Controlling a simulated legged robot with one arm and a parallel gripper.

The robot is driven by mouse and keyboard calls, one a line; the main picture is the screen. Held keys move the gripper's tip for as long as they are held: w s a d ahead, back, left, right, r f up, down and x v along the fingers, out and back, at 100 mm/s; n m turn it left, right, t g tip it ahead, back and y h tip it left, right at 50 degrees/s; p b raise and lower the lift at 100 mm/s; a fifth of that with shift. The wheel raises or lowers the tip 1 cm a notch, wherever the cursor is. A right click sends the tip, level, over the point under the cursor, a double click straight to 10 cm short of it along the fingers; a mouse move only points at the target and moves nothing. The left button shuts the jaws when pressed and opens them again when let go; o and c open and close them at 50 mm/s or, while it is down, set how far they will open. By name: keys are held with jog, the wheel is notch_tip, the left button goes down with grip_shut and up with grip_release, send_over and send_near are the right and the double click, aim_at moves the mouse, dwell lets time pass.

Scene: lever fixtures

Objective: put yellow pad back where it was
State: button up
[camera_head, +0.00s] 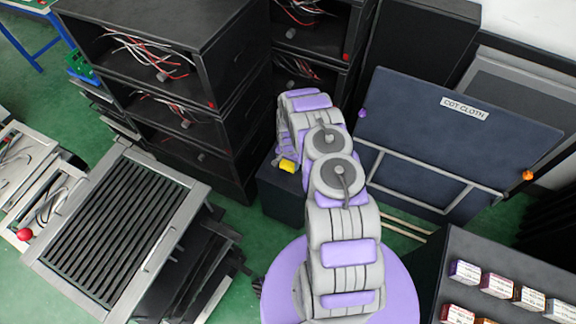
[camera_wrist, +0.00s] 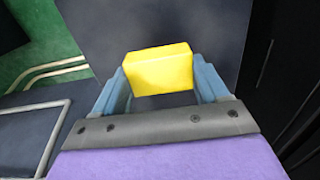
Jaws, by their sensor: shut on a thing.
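The yellow pad (camera_wrist: 160,70) is a small block held between the two blue fingers of my gripper (camera_wrist: 161,84) in the wrist view. A dark flat surface lies behind it; I cannot tell whether the pad touches it. In the head view the yellow pad (camera_head: 287,165) shows at the left of my arm, over a dark box (camera_head: 282,197). My gripper is mostly hidden behind my arm there.
A dark board labelled "CGT CLOTH" (camera_head: 464,108) stands on the right, with a metal frame below. Black shelves with wires (camera_head: 165,70) stand at the back left. A ribbed grey panel (camera_head: 115,230) is at the left. Small labelled boxes (camera_head: 497,284) sit at the lower right.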

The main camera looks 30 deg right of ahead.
aim_at(288, 162)
jog(key=shift+w+d, duration=0.1)
jog(key=shift+w, duration=0.3)
notch_tip(288, 162, down, 4)
jog(key=shift+r+b, duration=0.25)
jog(key=shift+b, duration=0.5)
jog(key=shift+c, duration=0.8)
jog(key=o, duration=1.2)
jog(key=shift+r, duration=0.15)
